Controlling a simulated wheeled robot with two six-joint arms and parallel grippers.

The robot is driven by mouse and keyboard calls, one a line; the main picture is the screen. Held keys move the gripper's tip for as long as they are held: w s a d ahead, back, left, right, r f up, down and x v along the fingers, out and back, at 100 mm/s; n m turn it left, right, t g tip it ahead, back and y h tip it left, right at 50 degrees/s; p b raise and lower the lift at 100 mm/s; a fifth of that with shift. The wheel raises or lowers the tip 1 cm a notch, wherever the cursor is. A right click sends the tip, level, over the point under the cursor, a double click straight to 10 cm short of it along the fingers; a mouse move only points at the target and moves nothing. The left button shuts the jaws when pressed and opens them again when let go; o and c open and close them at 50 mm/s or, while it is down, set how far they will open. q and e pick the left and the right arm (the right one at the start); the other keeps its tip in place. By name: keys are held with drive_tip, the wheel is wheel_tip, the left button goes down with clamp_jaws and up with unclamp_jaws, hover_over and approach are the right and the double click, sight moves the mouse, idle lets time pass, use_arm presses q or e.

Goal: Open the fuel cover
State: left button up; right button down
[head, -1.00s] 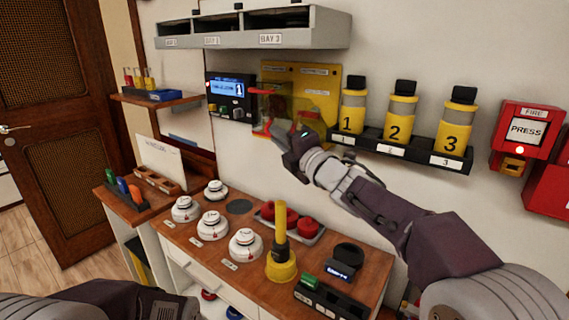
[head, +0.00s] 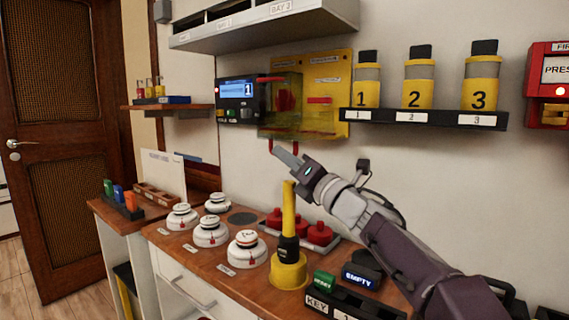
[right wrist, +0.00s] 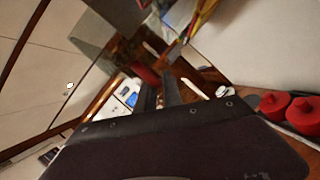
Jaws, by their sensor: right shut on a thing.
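The fuel cover (head: 285,115) is a clear, yellow-tinted box on a yellow panel (head: 335,75) on the wall, with red parts showing through it. In the right wrist view the dark fingers (right wrist: 160,92) reach up toward a red piece (right wrist: 146,75). The cover's opening angle is unclear. My left gripper is out of view.
A control box with a blue screen (head: 238,90) is left of the cover. Yellow numbered bottles (head: 420,83) stand on a rack to the right. Below, the wooden counter holds white detectors (head: 247,250) and a yellow plunger-like tool (head: 289,250). A grey shelf (head: 265,25) overhangs above.

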drive_tip(key=shift+w+d+f+b, duration=0.1)
drive_tip(key=shift+w+f+b, duration=0.1)
drive_tip(key=shift+f+b, duration=0.15)
idle(0.3)
drive_tip(key=c, duration=1.8)
unclamp_jaws()
drive_tip(key=shift+w+f, duration=0.1)
drive_tip(key=shift+w, duration=0.05)
drive_tip(key=shift+o, duration=0.2)
